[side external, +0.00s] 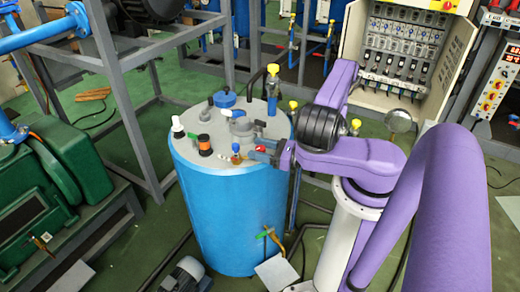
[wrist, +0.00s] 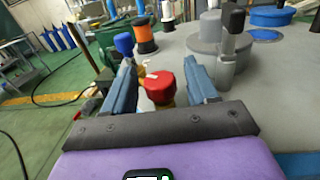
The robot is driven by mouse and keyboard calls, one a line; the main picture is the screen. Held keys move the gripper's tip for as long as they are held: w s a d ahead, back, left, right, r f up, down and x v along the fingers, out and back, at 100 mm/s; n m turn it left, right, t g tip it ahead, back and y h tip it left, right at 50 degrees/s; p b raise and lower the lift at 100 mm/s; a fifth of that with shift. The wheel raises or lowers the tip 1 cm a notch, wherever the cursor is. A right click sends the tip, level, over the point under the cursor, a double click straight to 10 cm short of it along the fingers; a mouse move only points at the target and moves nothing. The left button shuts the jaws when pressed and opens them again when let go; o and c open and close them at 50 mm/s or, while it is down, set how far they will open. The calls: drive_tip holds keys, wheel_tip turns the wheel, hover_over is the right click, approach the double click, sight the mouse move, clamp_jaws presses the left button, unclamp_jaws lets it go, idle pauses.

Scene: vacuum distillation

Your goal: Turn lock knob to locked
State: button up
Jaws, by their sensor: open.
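A small red knob (side external: 260,149) sits near the rim of the blue tank's grey lid, on the side facing my arm; it may be the lock knob, but I see no lock marking. In the wrist view the red knob (wrist: 160,87) stands on a yellowish base, between my two fingers. My gripper (wrist: 160,65) is open, with a finger on each side of the knob and visible space beside it. In the side view my gripper (side external: 262,147) reaches in from the right, low over the lid edge. The fingers partly hide the knob's base.
The blue tank (side external: 230,215) carries several fittings. A blue-topped fitting (wrist: 124,44) and an orange-black cap (wrist: 145,38) stand just beyond the fingers. A grey raised port (wrist: 205,40) is to the right. A green machine (side external: 60,190) stands left, and an open electrical cabinet (side external: 400,50) behind.

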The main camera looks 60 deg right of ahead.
drive_tip(key=c, duration=0.9)
drive_tip(key=m+h, duration=0.2)
drive_tip(key=h, duration=0.1)
drive_tip(key=shift+a+h, duration=0.1)
drive_tip(key=shift+h, duration=0.3)
drive_tip(key=shift+c, duration=0.2)
drive_tip(key=shift+m+h, duration=1.3)
drive_tip(key=shift+h, duration=0.4)
drive_tip(key=o, duration=0.9)
drive_tip(key=shift+o, duration=0.2)
